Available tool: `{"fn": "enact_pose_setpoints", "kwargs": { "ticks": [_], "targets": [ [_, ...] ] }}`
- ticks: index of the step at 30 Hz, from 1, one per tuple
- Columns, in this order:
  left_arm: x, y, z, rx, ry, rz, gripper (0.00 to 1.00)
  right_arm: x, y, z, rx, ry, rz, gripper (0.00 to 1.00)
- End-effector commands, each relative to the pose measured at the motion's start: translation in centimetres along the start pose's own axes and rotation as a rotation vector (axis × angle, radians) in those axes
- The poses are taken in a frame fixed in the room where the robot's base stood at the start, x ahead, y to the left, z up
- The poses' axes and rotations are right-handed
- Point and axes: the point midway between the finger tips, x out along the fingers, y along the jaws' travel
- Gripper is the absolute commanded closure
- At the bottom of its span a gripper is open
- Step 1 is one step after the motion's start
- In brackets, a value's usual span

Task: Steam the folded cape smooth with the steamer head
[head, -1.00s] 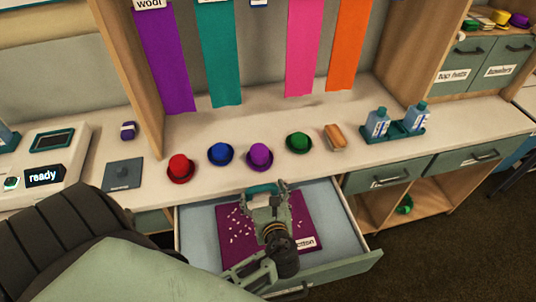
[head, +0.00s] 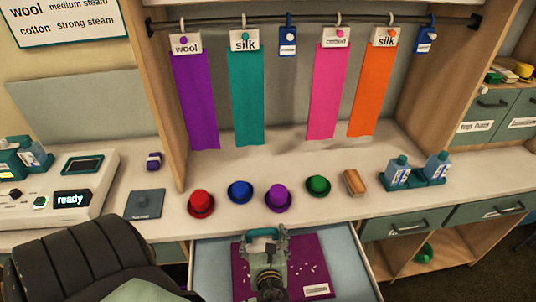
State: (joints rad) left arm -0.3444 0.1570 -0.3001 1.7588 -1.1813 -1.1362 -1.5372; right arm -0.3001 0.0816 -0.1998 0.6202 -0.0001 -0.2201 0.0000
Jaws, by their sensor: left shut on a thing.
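The folded cape (head: 312,272) is a flat purple cloth with small white specks and a white label at its front right. It lies in the open drawer (head: 210,265) below the counter. My left gripper (head: 264,245) is shut on the steamer head (head: 262,233), whose teal grip shows at the cape's back edge. The gripper hides part of the cape and most of the steamer head. I cannot tell whether the steamer head touches the cloth. My right gripper is out of view.
Red (head: 201,203), blue (head: 240,192), purple (head: 278,198) and green (head: 318,187) hats line the counter, beside a brush (head: 355,182) and a bottle tray (head: 428,183). Left stands a steamer station (head: 57,190) reading "ready". A chart (head: 70,20) lists steam by fabric. Cloth strips hang behind.

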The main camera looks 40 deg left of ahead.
Motion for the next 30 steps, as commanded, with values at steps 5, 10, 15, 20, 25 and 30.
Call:
{"fn": "enact_pose_setpoints", "kwargs": {
  "ticks": [5, 10, 15, 20, 25, 30],
  "targets": [
    [0.0, 0.9, 0.2, 0.001, -0.003, 0.000, 0.62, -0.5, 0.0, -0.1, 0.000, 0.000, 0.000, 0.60],
    [-0.1, 1.8, 0.2, 0.000, -0.003, 0.000, 0.62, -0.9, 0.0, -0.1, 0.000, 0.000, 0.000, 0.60],
    [0.0, 2.6, 0.2, 0.001, -0.003, 0.000, 0.62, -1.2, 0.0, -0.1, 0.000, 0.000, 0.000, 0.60],
    [-0.1, 3.4, 0.2, 0.001, -0.003, 0.001, 0.62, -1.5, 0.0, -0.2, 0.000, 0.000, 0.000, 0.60],
    [-0.1, 4.1, 0.2, 0.000, -0.003, 0.000, 0.62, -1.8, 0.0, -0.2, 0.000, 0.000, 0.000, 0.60],
    [-0.1, 4.7, 0.2, 0.001, -0.003, -0.001, 0.62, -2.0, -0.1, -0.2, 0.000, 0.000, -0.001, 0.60]
  ]
}}
